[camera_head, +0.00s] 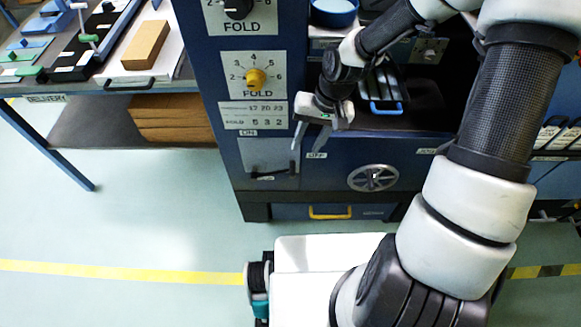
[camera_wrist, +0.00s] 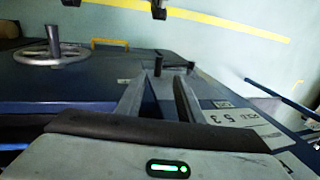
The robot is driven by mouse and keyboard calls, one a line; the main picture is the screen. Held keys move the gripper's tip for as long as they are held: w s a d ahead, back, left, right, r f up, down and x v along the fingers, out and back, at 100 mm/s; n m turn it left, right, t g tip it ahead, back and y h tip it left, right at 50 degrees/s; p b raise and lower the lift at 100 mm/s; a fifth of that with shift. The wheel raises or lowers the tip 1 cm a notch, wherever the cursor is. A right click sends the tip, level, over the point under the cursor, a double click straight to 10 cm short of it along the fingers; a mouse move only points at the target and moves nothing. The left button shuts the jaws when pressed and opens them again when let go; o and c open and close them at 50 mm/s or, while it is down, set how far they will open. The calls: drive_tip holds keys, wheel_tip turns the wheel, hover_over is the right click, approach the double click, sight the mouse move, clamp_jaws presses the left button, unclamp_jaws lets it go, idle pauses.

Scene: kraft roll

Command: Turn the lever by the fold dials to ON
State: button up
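The grey lever plate (camera_head: 262,153) is low on the blue machine's front, below the fold dials, a yellow knob (camera_head: 256,79) and a black knob (camera_head: 238,9). An ON label (camera_head: 248,133) is above the plate and an OFF label (camera_head: 317,155) to its right. A dark lever bar (camera_head: 272,171) lies nearly level along the plate's lower part. My gripper (camera_head: 309,147) is above and right of it, fingers apart and empty. In the wrist view, a dark upright post (camera_wrist: 158,66), seemingly the lever's, shows just beyond the open fingertips (camera_wrist: 162,78); contact cannot be told.
A spoked handwheel (camera_head: 373,177) is right of the lever, with a yellow drawer handle (camera_head: 330,213) below. A blue-handled tray (camera_head: 385,95) stands in the opening beside my wrist. A delivery table (camera_head: 62,98) is at left.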

sight(293, 174)
drive_tip(key=b+x, duration=0.5)
drive_tip(key=x, duration=1.1)
drive_tip(key=shift+f, duration=0.25)
drive_tip(key=shift+c, duration=0.3)
clamp_jaws()
